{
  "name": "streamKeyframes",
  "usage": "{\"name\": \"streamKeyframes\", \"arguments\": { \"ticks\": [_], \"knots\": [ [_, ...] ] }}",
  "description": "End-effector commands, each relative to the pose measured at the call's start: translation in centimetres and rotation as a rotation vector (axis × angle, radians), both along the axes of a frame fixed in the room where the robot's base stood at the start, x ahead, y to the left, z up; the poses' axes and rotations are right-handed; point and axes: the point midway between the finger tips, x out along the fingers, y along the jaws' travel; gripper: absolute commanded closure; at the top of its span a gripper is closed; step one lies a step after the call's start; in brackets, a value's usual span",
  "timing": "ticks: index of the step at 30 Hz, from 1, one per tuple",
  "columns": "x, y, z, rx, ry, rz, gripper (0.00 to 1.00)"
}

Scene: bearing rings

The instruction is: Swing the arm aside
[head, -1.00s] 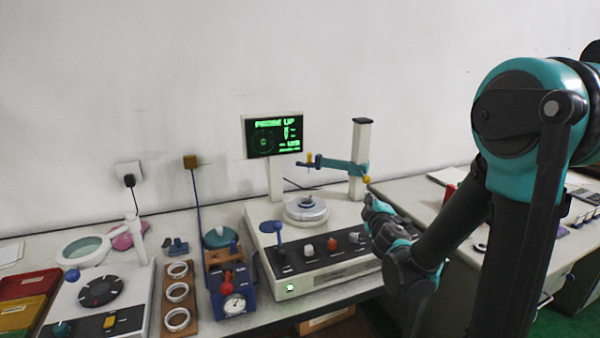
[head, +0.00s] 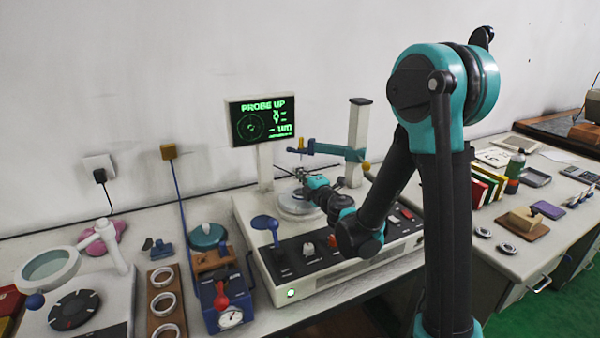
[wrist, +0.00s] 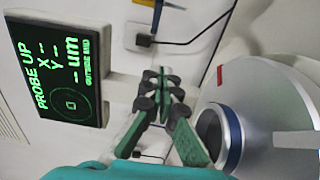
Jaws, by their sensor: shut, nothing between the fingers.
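The measuring instrument (head: 345,274) carries a teal swing arm (head: 332,150) on a white column (head: 357,130). The arm reaches left from the column, with a yellow-topped probe (head: 301,145) near its free end. My gripper (head: 303,174) is at the round metal turntable (head: 296,208), below the swing arm, and partly covers the turntable. In the wrist view its dark-padded fingers (wrist: 162,78) are together with nothing between them. The metal turntable (wrist: 265,115) shows at the right there. I cannot tell whether the fingers touch anything.
The display (head: 262,120) behind reads PROBE UP. A blue-knobbed lever (head: 268,226) stands at the instrument's front left. A blue gauge stand (head: 222,290) and a wooden board (head: 166,305) with white rings are left. The right bench (head: 540,255) holds books and small parts.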

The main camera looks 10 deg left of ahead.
Motion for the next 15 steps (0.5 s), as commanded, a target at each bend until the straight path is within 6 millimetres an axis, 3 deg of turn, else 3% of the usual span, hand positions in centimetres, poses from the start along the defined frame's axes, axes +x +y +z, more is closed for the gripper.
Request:
{"name": "streamKeyframes", "arguments": {
  "ticks": [11, 15],
  "knots": [
    [6.1, 4.3, 0.0, 0.001, 0.001, 0.000, 1.00],
    [8.2, 3.7, 0.0, 0.001, 0.001, -0.003, 1.00]
  ]
}}
